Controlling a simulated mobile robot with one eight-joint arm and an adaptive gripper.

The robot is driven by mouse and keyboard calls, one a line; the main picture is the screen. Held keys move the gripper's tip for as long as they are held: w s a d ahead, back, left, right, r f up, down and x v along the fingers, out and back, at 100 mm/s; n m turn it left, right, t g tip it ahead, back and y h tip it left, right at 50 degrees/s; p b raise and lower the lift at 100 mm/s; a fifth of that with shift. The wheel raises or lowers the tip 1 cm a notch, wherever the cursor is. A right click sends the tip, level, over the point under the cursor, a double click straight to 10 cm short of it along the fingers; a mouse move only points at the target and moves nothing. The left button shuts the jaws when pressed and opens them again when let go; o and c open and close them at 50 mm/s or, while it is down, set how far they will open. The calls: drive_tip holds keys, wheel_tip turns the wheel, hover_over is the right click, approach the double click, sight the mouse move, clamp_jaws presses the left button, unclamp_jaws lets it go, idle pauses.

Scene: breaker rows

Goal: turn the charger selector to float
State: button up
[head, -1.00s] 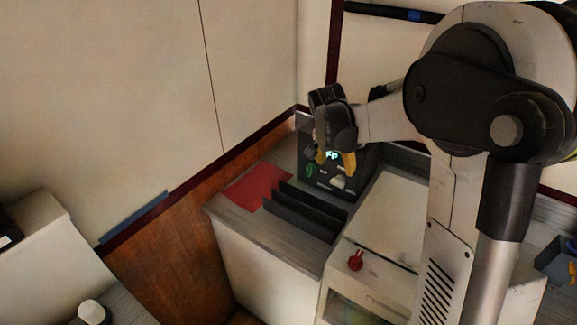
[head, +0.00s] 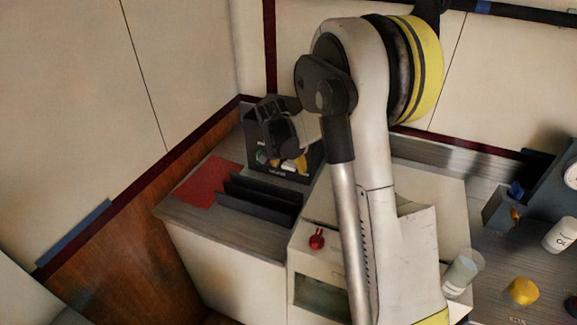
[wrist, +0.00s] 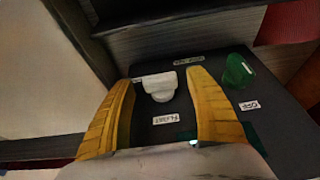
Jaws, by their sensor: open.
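The charger is a dark box (head: 303,168) in the back corner of the counter, its front partly hidden by my gripper (head: 291,163). In the wrist view, a white knob (wrist: 160,86) stands on its dark panel. An upside-down label that seems to read FLOAT (wrist: 165,119) sits beside it. A green knob (wrist: 237,70) with an OFF label (wrist: 249,106) lies to the right. My gripper's yellow fingers are open, one on each side of the white knob. I cannot tell whether they touch it.
A black slotted rack (head: 258,200) and a red sheet (head: 208,182) lie in front of the charger. A red knob (head: 316,239) sits on the pale cabinet.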

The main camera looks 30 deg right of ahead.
drive_tip(key=shift+c, duration=0.2)
drive_tip(key=c, duration=1.1)
drive_tip(key=shift+c, duration=0.2)
drive_tip(key=shift+w+a+n+g+h, duration=0.2)
drive_tip(key=shift+n+g+h, duration=0.1)
drive_tip(key=shift+g+h, duration=0.6)
drive_tip(key=g+h, duration=0.1)
drive_tip(key=g+h+b, duration=0.1)
drive_tip(key=shift+w+a+f+n+g, duration=0.1)
drive_tip(key=shift+w+f+n+g, duration=0.05)
drive_tip(key=shift+f+n+g, duration=0.2)
drive_tip(key=n+g+h+b, duration=0.1)
drive_tip(key=g+h+b, duration=0.1)
drive_tip(key=shift+w+a+g, duration=0.1)
drive_tip(key=shift+g, duration=0.25)
drive_tip(key=shift+f+g+h+b, duration=0.1)
drive_tip(key=shift+g+h+b, duration=0.45)
drive_tip(key=shift+h, duration=0.25)
